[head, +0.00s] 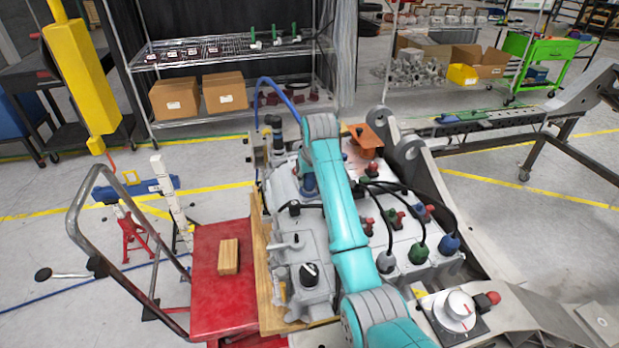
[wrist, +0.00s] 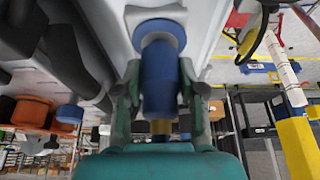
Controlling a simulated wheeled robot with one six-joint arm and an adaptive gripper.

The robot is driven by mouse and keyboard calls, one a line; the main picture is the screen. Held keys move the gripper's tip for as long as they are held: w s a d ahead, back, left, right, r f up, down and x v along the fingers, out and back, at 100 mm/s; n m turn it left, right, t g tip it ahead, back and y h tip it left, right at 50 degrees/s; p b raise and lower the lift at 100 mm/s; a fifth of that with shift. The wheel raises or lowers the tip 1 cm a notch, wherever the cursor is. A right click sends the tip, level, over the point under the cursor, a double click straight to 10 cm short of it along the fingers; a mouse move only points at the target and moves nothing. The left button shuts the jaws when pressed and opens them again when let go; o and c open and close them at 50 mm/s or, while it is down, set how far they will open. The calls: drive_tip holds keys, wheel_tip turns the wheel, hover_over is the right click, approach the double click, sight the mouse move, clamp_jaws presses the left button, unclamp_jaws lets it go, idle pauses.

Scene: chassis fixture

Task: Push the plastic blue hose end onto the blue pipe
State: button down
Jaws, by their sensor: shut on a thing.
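In the wrist view my gripper (wrist: 158,92) is shut on a blue cylindrical hose end (wrist: 160,80), one finger on each side of it. Just beyond the fingers, a wider blue round part (wrist: 159,34), seemingly the blue pipe, stands out from a pale grey body and lines up with the hose end. Whether the two touch or how far they overlap, I cannot tell. In the head view my arm covers my gripper. A thin blue hose (head: 281,91) arches behind the chassis fixture, and a bit of blue (head: 308,184) shows beside my arm.
The grey fixture (head: 305,245) carries several coloured plugs and black cables to the right of my arm. A red cart (head: 215,290) with a wooden block (head: 228,257) stands at the left. A wire shelf (head: 240,125) stands behind, with open floor between.

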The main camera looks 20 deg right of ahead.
drive_tip(key=shift+f, duration=0.55)
drive_tip(key=c, duration=0.6)
unclamp_jaws()
drive_tip(key=shift+r, duration=0.1)
drive_tip(key=shift+r, duration=2.95)
